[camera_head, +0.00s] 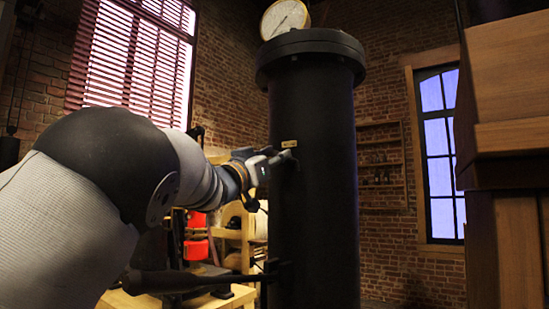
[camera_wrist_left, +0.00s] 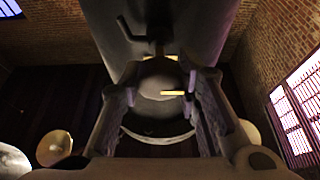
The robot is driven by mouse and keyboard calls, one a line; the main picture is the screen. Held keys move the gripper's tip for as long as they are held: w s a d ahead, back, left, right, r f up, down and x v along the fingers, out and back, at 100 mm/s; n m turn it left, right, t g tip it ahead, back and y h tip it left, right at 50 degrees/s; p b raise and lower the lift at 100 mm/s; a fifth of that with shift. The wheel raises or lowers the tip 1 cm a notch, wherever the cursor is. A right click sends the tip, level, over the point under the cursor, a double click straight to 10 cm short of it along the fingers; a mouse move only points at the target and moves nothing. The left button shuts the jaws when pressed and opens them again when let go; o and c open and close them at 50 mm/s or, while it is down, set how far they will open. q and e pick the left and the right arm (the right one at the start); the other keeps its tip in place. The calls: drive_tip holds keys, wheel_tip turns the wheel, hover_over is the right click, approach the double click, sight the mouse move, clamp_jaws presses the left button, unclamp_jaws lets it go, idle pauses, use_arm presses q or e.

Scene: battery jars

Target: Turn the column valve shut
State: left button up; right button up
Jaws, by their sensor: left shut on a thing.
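The black column (camera_head: 315,215) stands upright at the centre of the head view, with a small yellow label on its face. My left gripper (camera_head: 282,158) reaches in from the left and its fingertips are at the column's left side, just below the label. In the left wrist view, the two fingers of my left gripper (camera_wrist_left: 162,76) are on either side of a rounded, pale-lit part of the column valve (camera_wrist_left: 158,84), and the gripper is shut on it. The fingers hide most of the valve in the head view. My right gripper is not in view.
A round gauge (camera_head: 285,18) sits on top of the column. A dark handle (camera_head: 175,281) sticks out low to the column's left. A wooden bench and red containers (camera_head: 196,240) stand behind my arm. A wooden structure (camera_head: 510,110) stands close on the right.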

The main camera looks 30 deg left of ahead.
use_arm(q)
drive_tip(key=shift+m, duration=0.4)
drive_tip(key=m+h, duration=0.1)
drive_tip(key=m, duration=0.2)
drive_tip(key=m+g+h, duration=0.1)
drive_tip(key=m+h, duration=0.1)
drive_tip(key=m, duration=0.1)
drive_tip(key=shift+m+h, duration=0.3)
drive_tip(key=shift+m, duration=0.1)
drive_tip(key=m+g+h, duration=0.1)
drive_tip(key=m, duration=0.2)
drive_tip(key=m+g+h, duration=0.1)
drive_tip(key=m, duration=0.3)
drive_tip(key=shift+d+f+g, duration=0.1)
drive_tip(key=shift+g, duration=0.3)
drive_tip(key=m, duration=0.2)
drive_tip(key=m+g, duration=0.1)
drive_tip(key=m, duration=0.1)
drive_tip(key=shift+f+g+h, duration=0.1)
drive_tip(key=shift+g+h, duration=0.2)
drive_tip(key=shift+d+f+m+g+b, duration=0.1)
drive_tip(key=shift+m+g+b, duration=0.45)
drive_tip(key=shift+m, duration=1.35)
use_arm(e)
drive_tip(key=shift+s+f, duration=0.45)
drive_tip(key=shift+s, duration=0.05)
use_arm(q)
drive_tip(key=shift+g, duration=0.25)
drive_tip(key=o, duration=1.2)
drive_tip(key=shift+c, duration=0.2)
